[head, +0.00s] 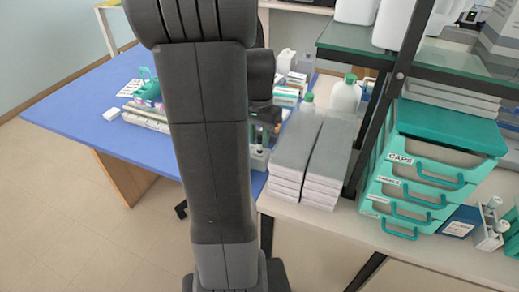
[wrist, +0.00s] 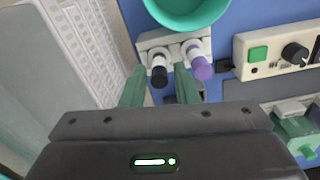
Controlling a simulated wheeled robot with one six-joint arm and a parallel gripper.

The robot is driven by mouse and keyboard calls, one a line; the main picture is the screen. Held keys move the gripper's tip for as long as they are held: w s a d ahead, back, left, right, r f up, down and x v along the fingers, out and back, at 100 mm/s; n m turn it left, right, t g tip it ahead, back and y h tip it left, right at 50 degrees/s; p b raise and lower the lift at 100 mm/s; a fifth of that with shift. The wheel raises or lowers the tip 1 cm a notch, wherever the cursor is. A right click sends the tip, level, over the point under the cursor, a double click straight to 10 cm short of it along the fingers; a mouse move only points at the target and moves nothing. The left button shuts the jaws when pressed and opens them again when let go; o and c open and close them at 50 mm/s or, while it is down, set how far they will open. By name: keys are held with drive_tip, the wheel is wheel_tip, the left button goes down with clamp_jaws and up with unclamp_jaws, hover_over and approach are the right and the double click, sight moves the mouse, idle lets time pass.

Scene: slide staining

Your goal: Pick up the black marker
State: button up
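In the wrist view, the black marker (wrist: 159,76) shows its dark end toward me and sits in a small white holder (wrist: 150,42). A purple marker (wrist: 202,69) sits close to its right in the same holder. My gripper (wrist: 160,88) is open and empty. Its left green finger is left of the black marker, and its right finger lines up with the gap between the two markers. I cannot tell whether either finger touches a marker. In the head view my arm hides most of this spot.
A teal bowl (wrist: 188,12) is just beyond the holder. A device with a green button and black knob (wrist: 276,52) is at right. Grey-topped white stacks (head: 312,150) stand right of my arm. The blue table (head: 75,95) has bare room at left.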

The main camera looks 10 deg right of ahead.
sight(260, 150)
drive_tip(key=shift+d+f, duration=0.1)
drive_tip(key=shift+f, duration=1.4)
clamp_jaws()
drive_tip(key=shift+r, duration=0.1)
